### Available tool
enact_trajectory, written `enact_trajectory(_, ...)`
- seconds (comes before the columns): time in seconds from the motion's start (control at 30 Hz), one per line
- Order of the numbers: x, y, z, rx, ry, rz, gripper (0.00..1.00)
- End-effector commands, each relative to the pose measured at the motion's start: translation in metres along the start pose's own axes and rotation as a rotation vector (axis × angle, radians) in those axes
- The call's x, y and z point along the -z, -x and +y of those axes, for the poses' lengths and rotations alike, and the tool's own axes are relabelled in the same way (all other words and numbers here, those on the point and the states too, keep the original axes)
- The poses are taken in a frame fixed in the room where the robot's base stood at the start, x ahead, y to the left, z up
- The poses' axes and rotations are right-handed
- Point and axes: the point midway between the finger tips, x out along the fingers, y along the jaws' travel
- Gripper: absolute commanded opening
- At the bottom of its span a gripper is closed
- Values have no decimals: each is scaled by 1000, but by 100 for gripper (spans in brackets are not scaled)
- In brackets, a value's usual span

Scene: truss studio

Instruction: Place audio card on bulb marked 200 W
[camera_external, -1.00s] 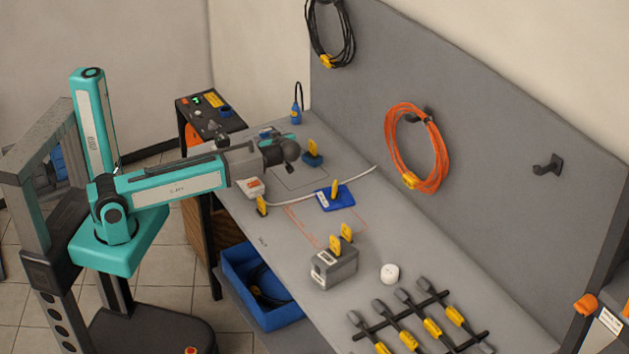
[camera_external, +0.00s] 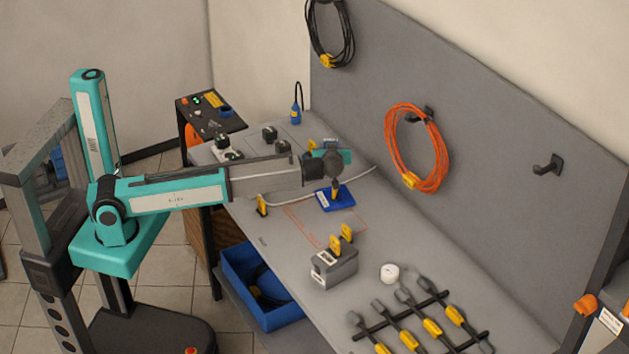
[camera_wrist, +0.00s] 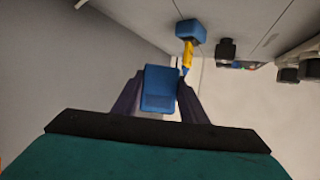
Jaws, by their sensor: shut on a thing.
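My gripper (camera_wrist: 160,92) is shut on a blue piece (camera_wrist: 158,90), which sits between its two dark fingers in the wrist view. I cannot tell from its looks whether this is the audio card. In the external view my gripper's teal body (camera_external: 341,155) is behind the wrist, above the far part of the bench; its fingers and the held piece are not clear there. I can read no 200 W marking and cannot pick out the bulb.
A blue base with a yellow tag (camera_external: 335,199) lies just below the wrist on the bench (camera_external: 290,235). A grey box with yellow plugs (camera_external: 334,268), a white round piece (camera_external: 390,273) and a cable rack (camera_external: 430,313) stand nearer. Orange cable (camera_external: 418,148) hangs on the grey panel.

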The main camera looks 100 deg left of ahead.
Motion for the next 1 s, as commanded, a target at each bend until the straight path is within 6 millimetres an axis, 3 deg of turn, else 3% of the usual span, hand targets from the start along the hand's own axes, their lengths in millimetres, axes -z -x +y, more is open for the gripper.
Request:
enact_trajectory(0.1,-10,31,34,-58,-24,0,17)
enact_trajectory(0.5,-45,143,117,-231,-95,0,17)
enact_trajectory(0.8,-76,236,159,-349,-144,1,17)
enact_trajectory(1.0,-99,302,176,-422,-174,1,17)
